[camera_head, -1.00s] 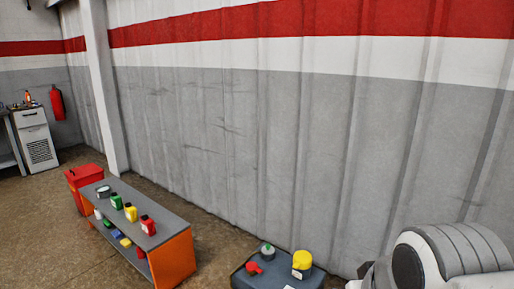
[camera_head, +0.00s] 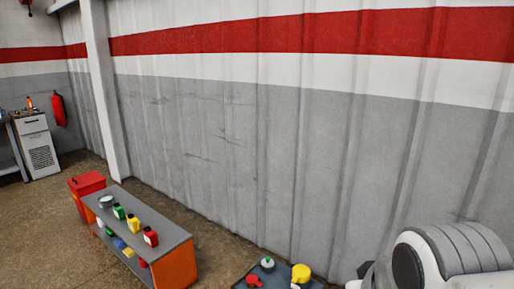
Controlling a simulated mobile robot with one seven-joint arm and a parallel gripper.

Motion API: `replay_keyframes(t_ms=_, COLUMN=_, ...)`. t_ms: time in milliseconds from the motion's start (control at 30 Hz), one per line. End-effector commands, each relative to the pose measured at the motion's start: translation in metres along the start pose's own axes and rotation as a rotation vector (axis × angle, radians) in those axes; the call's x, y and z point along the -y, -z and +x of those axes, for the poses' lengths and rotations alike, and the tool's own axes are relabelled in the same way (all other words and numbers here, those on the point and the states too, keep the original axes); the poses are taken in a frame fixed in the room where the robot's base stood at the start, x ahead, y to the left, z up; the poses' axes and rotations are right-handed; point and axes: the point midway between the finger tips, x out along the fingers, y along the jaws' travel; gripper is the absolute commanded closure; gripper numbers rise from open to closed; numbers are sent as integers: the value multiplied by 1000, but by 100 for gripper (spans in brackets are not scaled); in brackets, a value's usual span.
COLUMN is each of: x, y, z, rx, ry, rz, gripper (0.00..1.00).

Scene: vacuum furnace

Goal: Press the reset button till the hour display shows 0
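No reset button, hour display or vacuum furnace shows in the head view. A white and grey rounded link of my own arm fills the lower right corner. My gripper is outside the picture, so its fingers cannot be seen.
A low orange bench (camera_head: 176,266) with a grey top holds several coloured bottles. A red bin (camera_head: 87,184) stands behind it. A dark case (camera_head: 276,277) with a yellow item (camera_head: 301,273) is at the bottom. A corrugated wall (camera_head: 250,130) runs behind. Brown floor (camera_head: 40,230) is clear at left.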

Motion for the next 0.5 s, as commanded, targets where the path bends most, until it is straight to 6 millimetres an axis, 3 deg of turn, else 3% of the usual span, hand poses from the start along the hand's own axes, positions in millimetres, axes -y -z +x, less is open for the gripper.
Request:
replay_keyframes(t_ms=67, x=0, y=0, z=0, rx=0, ry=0, rz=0, gripper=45)
replay_keyframes(t_ms=367, x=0, y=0, z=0, rx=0, ry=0, rz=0, gripper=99)
replay_keyframes(t_ms=500, x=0, y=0, z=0, rx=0, ry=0, rz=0, gripper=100)
